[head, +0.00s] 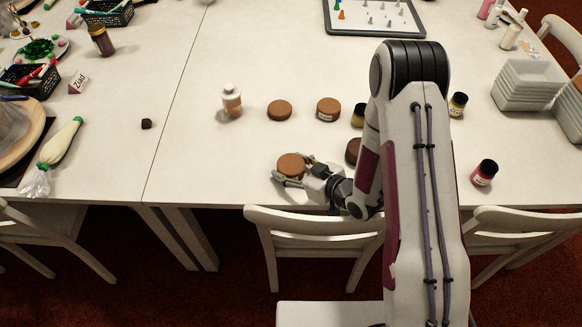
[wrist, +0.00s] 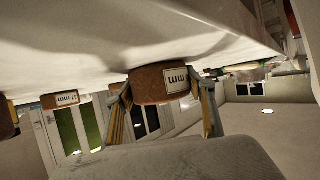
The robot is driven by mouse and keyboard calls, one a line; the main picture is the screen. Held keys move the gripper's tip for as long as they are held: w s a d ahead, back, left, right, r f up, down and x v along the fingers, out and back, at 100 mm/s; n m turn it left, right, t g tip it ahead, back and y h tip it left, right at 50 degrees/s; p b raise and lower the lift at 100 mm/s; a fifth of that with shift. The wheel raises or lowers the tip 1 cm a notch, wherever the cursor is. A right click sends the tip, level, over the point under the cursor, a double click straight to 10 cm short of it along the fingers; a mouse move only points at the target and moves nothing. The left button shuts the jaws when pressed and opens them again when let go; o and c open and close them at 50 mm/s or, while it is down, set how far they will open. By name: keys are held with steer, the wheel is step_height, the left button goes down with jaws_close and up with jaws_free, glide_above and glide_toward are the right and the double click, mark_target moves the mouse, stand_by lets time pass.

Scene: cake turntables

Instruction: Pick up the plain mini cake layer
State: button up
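A brown round cake layer (head: 291,165) rests on the table near its front edge. My gripper (head: 293,166) has its fingers on either side of it. In the wrist view, which looks upside down, this layer (wrist: 150,85) carries a white label I cannot read clearly, and it sits between the two fingertips (wrist: 162,86). I cannot tell whether both fingertips press on it. Similar brown layers stand behind it at the left (head: 279,110) and right (head: 327,109); the right one has a pale label. Another brown piece (head: 353,150) is partly hidden by my arm.
A white-and-brown bottle (head: 232,101) stands left of the back layers. Dark-capped jars (head: 484,173) and (head: 457,104) stand at the right, with stacked white trays (head: 528,85) beyond. A chair (head: 315,220) stands at the front edge.

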mark_target(295, 163)
steer(key=shift+r, duration=0.15)
stand_by(0.3)
steer(key=shift+r, duration=4.85)
steer(key=shift+w+d+f, duration=0.15)
steer(key=shift+d, duration=0.4)
steer(key=w+d+m+t+h, duration=0.2)
steer(key=w+d+m+h, duration=0.2)
steer(key=w+d, duration=0.7)
steer(key=w+d+m+t+h, duration=0.1)
steer(key=w+d+m+h, duration=0.3)
steer(key=w+d, duration=0.8)
steer(key=d, duration=0.8)
steer(key=shift+w+r+t, duration=0.3)
steer(key=shift+t, duration=0.1)
steer(key=shift+f, duration=0.1)
